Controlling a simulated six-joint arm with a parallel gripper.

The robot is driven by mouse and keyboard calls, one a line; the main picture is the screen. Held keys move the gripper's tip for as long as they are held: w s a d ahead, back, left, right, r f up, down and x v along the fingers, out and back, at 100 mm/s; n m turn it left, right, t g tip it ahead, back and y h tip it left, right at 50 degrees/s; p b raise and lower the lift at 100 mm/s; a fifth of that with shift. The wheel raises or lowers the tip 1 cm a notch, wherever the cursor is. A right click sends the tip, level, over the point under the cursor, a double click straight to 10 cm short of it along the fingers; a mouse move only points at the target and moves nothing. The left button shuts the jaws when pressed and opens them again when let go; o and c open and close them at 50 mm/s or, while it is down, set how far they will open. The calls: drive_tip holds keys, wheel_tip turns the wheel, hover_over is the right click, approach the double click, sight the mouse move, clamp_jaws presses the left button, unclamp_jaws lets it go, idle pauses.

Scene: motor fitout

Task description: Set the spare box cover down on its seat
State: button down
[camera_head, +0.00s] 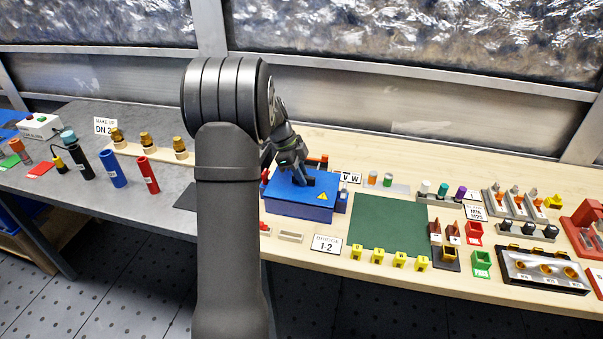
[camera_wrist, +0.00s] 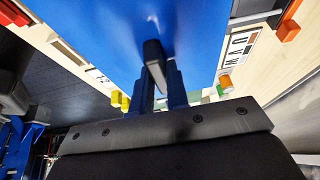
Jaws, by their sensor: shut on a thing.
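The spare box cover (camera_head: 322,195) is a flat blue plate with a yellow warning triangle, right of my arm in the head view. My gripper (camera_head: 300,178) is above it, shut on its raised grip. In the wrist view the blue cover (camera_wrist: 185,30) fills the upper middle, with a dark grip between the fingers (camera_wrist: 160,82). Below the cover, a darker blue box body (camera_head: 298,211) shows at the front. I cannot tell whether the cover touches it all round. The seat is hidden under the cover.
A green mat (camera_head: 390,226) lies to the right, with yellow tags (camera_head: 400,259) along its front. A U V W label (camera_wrist: 238,48) and small coloured parts stand close behind the box. A small beige tray (camera_head: 290,236) lies in front.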

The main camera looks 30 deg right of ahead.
drive_tip(key=shift+f, duration=0.2)
drive_tip(key=c, duration=1.3)
unclamp_jaws()
drive_tip(key=v, duration=1.7)
drive_tip(key=shift+a+r, duration=0.1)
drive_tip(key=shift+r, duration=0.1)
drive_tip(key=shift+f, duration=0.1)
drive_tip(key=x, duration=1.7)
drive_tip(key=shift+f, duration=0.2)
drive_tip(key=shift+r, duration=0.2)
drive_tip(key=shift+r, duration=0.1)
